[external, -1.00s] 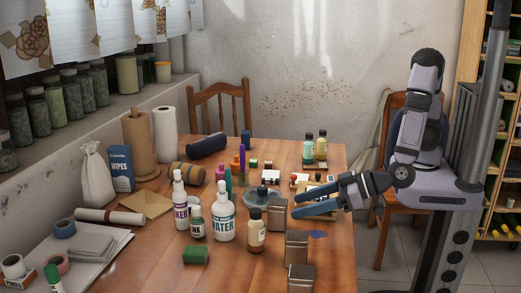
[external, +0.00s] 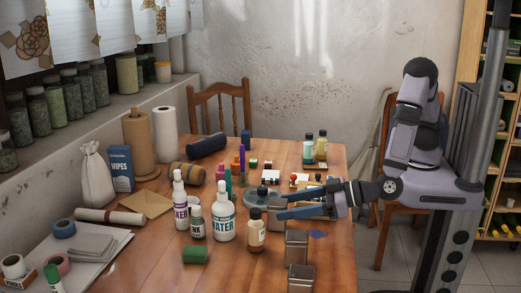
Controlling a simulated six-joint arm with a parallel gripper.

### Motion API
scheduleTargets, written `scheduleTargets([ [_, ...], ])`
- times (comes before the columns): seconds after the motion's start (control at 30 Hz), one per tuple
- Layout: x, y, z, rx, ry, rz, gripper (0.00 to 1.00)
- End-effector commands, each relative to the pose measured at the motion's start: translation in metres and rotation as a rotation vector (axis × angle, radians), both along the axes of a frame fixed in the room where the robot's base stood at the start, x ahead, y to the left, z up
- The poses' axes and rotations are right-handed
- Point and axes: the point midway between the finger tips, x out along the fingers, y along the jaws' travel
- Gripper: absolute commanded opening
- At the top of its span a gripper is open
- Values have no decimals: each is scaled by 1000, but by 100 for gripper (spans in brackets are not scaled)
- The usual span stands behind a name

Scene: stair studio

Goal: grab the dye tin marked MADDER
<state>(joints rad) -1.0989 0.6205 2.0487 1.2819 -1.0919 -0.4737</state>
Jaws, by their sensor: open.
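Three plain metal tins stand in a row near the right side of the wooden table. The far tin (external: 272,226) is partly hidden by my gripper; the middle tin (external: 296,246) and the near tin (external: 301,279) show clearly. No lettering is readable on any of them, so I cannot tell which is MADDER. My gripper (external: 281,206) reaches in from the right, its blue fingers open and roughly level. Its fingertips overlap the far tin in this view. I cannot tell whether they are around it or touching it.
An amber bottle (external: 256,231) stands just left of the far tin, with a white WATER bottle (external: 223,218) beyond it. A grey round dish (external: 261,199) and a tray with small items (external: 317,186) lie behind. A blue patch (external: 319,234) marks the table right of the tins.

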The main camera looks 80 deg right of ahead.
Motion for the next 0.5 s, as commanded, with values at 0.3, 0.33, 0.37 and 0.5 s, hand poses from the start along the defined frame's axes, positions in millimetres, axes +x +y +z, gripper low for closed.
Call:
scheduleTargets([
  [0.3,33,-1,-11,0,1,-2,57],
  [0.33,35,-1,-11,-1,1,-2,57],
  [0.37,35,-1,-11,0,1,-1,57],
  [0.5,36,-1,-11,0,1,0,57],
])
